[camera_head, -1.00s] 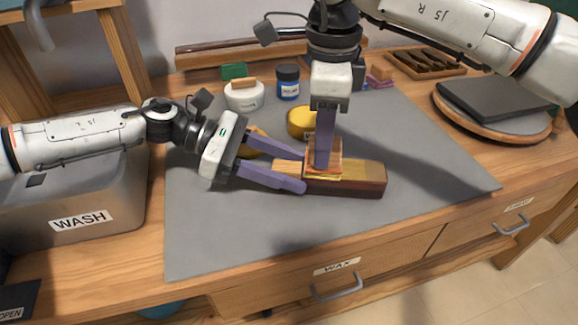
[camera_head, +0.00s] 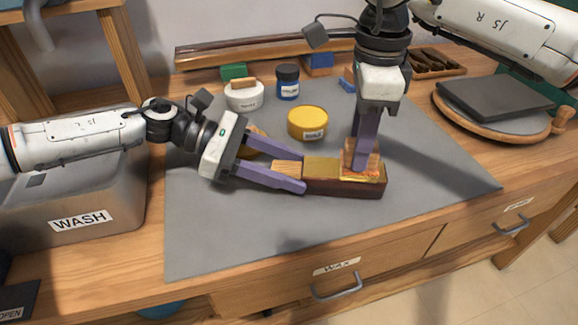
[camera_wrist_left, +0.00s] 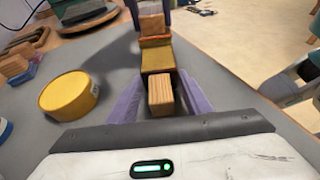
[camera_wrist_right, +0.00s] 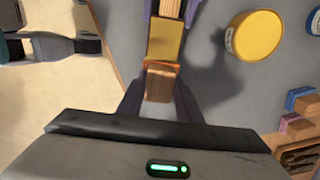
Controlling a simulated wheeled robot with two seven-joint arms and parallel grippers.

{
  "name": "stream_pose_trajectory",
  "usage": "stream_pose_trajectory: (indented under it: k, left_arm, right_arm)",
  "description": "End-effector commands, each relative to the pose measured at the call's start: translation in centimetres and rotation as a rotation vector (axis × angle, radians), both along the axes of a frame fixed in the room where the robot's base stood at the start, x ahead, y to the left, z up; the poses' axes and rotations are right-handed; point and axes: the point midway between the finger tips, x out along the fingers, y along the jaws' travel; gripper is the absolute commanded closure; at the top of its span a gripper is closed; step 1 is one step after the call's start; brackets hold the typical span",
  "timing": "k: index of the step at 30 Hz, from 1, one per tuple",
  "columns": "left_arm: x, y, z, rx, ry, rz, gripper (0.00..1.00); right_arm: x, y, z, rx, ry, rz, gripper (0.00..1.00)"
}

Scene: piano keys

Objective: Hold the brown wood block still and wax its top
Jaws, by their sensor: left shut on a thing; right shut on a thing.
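The brown wood block (camera_head: 340,188) lies on the grey mat, dark on its front side and yellowish on top. Its top (camera_wrist_left: 157,60) shows in the left wrist view, with a paler piece of wood (camera_wrist_left: 160,95) at its near end. My left gripper (camera_head: 301,168) is shut on the block's left end. My right gripper (camera_head: 361,158) points down and is shut on a wooden-handled applicator (camera_wrist_right: 160,85). The applicator's orange-yellow pad rests on the right end of the block's top. A round yellow tin (camera_head: 308,123) stands behind the block.
A white pot (camera_head: 244,97), a blue jar (camera_head: 288,82) and a green block (camera_head: 234,71) stand at the back of the mat. A metal bin marked WASH (camera_head: 80,219) is at left. A dark slab (camera_head: 490,97) lies at right. The front of the grey mat (camera_head: 230,235) is clear.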

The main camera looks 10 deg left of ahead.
Motion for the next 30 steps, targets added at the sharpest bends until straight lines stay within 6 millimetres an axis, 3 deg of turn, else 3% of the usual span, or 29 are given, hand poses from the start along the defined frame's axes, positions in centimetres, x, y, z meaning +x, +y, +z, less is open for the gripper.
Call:
stream_pose_trajectory:
  k: [16,23,30]
  left_arm:
    - [-0.2,0.0,-0.4,0.004,0.004,-0.003,0.86]
    - [-0.2,0.0,-0.4,0.005,0.004,-0.003,0.86]
    - [-0.2,0.0,-0.4,0.005,0.004,-0.003,0.86]
  right_arm:
    - [0.0,-3.2,-0.2,-0.002,0.002,0.0,0.96]
    - [0.0,-2.8,0.0,-0.001,0.002,0.001,0.96]
    - [0.0,-1.0,0.0,0.0,0.002,0.001,0.96]
